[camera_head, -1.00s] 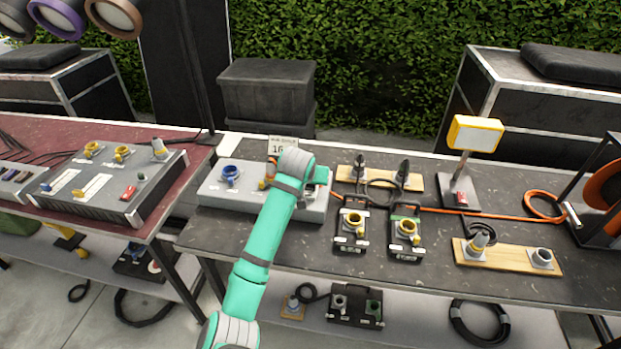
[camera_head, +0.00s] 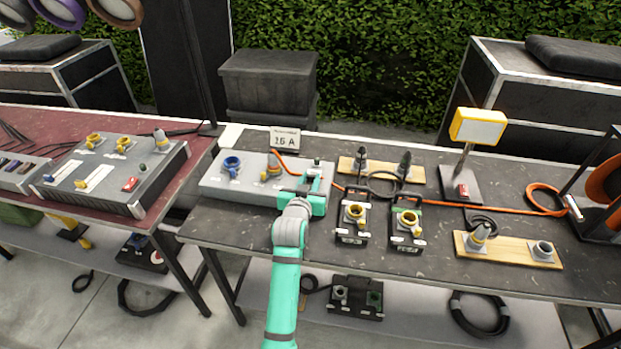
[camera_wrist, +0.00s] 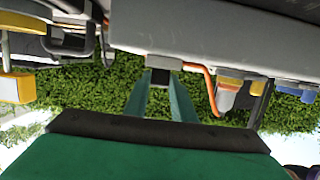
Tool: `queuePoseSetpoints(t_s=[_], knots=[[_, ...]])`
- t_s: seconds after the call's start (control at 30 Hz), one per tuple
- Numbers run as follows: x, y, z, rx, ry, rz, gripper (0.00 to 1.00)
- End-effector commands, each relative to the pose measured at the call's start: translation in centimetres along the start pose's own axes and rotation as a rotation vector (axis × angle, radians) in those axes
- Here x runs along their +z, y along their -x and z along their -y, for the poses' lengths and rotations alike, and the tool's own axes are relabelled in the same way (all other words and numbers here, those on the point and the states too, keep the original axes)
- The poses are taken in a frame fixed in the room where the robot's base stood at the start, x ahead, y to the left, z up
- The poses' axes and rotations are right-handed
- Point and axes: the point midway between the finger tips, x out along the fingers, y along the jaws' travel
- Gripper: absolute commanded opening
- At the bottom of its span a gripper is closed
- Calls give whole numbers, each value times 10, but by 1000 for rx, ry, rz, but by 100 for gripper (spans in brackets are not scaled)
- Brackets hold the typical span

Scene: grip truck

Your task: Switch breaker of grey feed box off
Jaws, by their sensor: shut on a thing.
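The grey feed box (camera_head: 215,188) lies on the dark table, with a blue socket (camera_head: 231,166), a grey and yellow plug (camera_head: 273,165) and an orange cable. My gripper (camera_head: 313,180) is at the right end of the box and hides much of that end. In the wrist view my gripper (camera_wrist: 160,82) has its fingers closed around a small dark and grey piece (camera_wrist: 160,64) at the box face, seemingly the breaker. The breaker's position, on or off, cannot be read. The box (camera_wrist: 225,45) fills the top of the wrist view.
Two black units with yellow sockets (camera_head: 354,214) (camera_head: 406,221) stand just right of my gripper. A 16 A sign (camera_head: 285,139) stands behind the box. A larger grey box (camera_head: 150,185) with a red switch is on the red table at left. A yellow lamp (camera_head: 478,128) stands at right.

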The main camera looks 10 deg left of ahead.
Motion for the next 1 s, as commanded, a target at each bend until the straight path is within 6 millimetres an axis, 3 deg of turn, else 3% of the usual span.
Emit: queuePoseSetpoints(t_s=[0.63,0.67,0.7,1.0], knots=[[2,1,1,-1,1,-49,1],[2,1,1,-1,1,-49,30],[2,1,1,-1,1,-49,40],[2,1,0,0,1,-48,42]])
